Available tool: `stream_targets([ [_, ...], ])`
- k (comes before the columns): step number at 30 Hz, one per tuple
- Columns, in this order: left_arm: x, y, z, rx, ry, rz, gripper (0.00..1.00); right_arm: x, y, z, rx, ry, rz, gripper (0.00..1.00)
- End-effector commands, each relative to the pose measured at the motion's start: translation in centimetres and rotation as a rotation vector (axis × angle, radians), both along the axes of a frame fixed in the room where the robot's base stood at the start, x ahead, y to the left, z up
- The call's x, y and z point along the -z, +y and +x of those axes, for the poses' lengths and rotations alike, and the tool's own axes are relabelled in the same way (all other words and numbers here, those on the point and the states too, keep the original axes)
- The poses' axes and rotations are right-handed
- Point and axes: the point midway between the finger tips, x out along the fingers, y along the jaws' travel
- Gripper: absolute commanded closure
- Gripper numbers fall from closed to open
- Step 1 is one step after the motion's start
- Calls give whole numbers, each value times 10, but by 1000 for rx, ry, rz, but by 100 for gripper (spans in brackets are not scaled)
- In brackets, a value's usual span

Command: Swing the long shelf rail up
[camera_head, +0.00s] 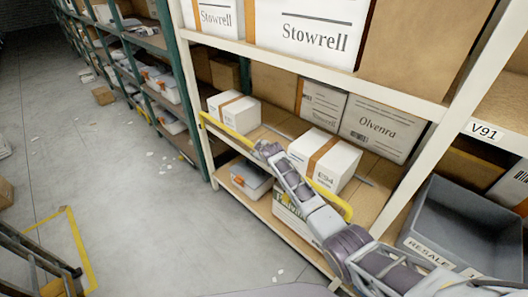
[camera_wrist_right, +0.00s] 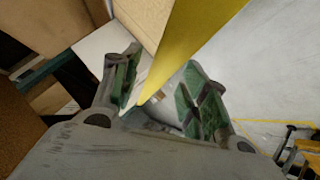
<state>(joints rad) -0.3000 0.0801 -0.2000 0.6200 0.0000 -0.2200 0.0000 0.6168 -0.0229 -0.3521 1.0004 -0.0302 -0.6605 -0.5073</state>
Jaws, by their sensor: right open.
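The long yellow shelf rail (camera_head: 226,132) runs along the front of the middle shelf, from the left upright toward the right. Its right part shows again beyond my arm (camera_head: 335,201), and its middle is hidden behind my right gripper. My right gripper (camera_head: 264,151) is at the rail, reaching in from the lower right. In the right wrist view the rail (camera_wrist_right: 203,42) comes down between the two green-padded fingers of the open gripper (camera_wrist_right: 163,92). I cannot tell whether either pad touches it. My left gripper is out of view.
White cartons (camera_head: 324,160) stand on the shelf behind the rail, close to my right gripper. A grey bin (camera_head: 462,222) sits at the right. The cream upright (camera_head: 193,95) bounds the bay at the left. The aisle floor (camera_head: 110,195) in front is mostly clear.

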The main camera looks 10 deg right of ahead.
Motion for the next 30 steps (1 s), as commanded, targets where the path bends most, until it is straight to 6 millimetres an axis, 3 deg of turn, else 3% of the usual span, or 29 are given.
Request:
stream_targets([
  [30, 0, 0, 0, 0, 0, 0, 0, -36, -8, -50, 0, -1, 0, 56],
])
